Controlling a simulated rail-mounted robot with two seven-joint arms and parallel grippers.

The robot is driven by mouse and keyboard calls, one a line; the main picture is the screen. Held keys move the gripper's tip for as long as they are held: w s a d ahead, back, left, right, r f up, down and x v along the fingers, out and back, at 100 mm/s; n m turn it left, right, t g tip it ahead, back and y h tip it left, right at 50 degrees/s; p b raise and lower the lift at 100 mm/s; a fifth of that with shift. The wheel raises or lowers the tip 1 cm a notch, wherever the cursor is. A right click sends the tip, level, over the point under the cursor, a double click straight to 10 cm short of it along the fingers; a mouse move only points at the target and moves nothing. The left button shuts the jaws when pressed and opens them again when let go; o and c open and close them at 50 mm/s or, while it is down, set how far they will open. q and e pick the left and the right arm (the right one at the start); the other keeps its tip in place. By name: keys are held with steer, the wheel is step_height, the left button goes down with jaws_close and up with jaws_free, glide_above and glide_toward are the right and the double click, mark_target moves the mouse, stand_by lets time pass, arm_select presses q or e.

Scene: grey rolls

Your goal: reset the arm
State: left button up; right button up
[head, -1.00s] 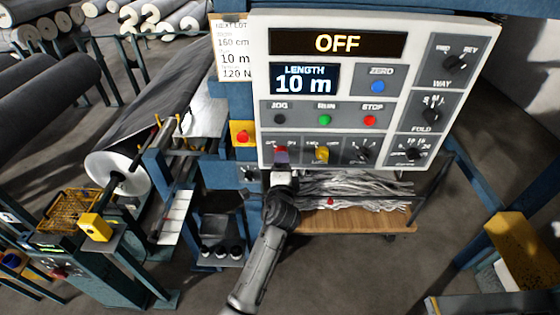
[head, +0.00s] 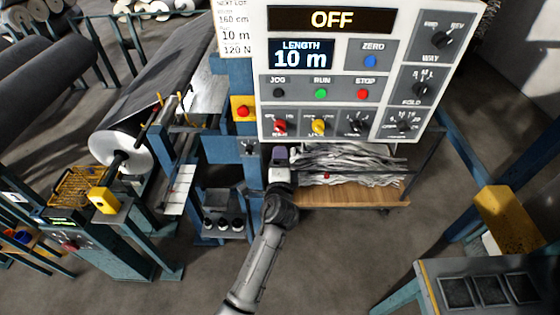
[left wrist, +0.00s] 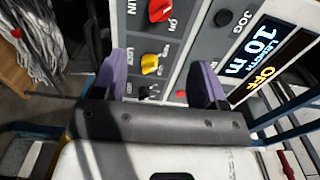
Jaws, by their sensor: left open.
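My left arm comes up from the bottom of the head view, and its gripper (head: 279,156) is just below the lower edge of the control panel (head: 440,115). In the left wrist view the two purple fingers (left wrist: 160,80) are apart with nothing between them. The panel shows OFF and a length of 10 m. Its red knob (head: 280,126) and yellow knob (head: 318,126) are uncovered, above the gripper. Both also show in the left wrist view, the red one (left wrist: 160,10) beyond the yellow one (left wrist: 151,65). My right gripper is not in view.
A wooden-decked cart (head: 345,196) with grey strips stands below the panel. A large grey roll (head: 120,145) lies in a blue frame at the left. A yellow block (head: 508,217) and a bench (head: 480,285) are at the right. Open floor lies in front.

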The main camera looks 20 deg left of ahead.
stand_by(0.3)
arm_select(q)
steer(key=s+a+n+g+h, duration=0.2)
steer(key=s+n+g+h, duration=0.35)
steer(key=s+n, duration=0.75)
steer(key=s+a+f+g, duration=0.1)
steer(key=s+f+g, duration=0.2)
steer(key=s+f, duration=0.55)
steer(key=s+a+f+g, duration=0.15)
steer(key=s+f, duration=0.25)
steer(key=s, duration=0.9)
steer(key=s+f+g, duration=0.4)
steer(key=s+f, duration=0.2)
steer(key=s, duration=0.5)
step_height(320, 180, up, 20)
steer(key=p, duration=2)
steer(key=shift+w+r+m, duration=0.15)
steer(key=shift+w+m, duration=0.05)
steer(key=shift+m, duration=0.2)
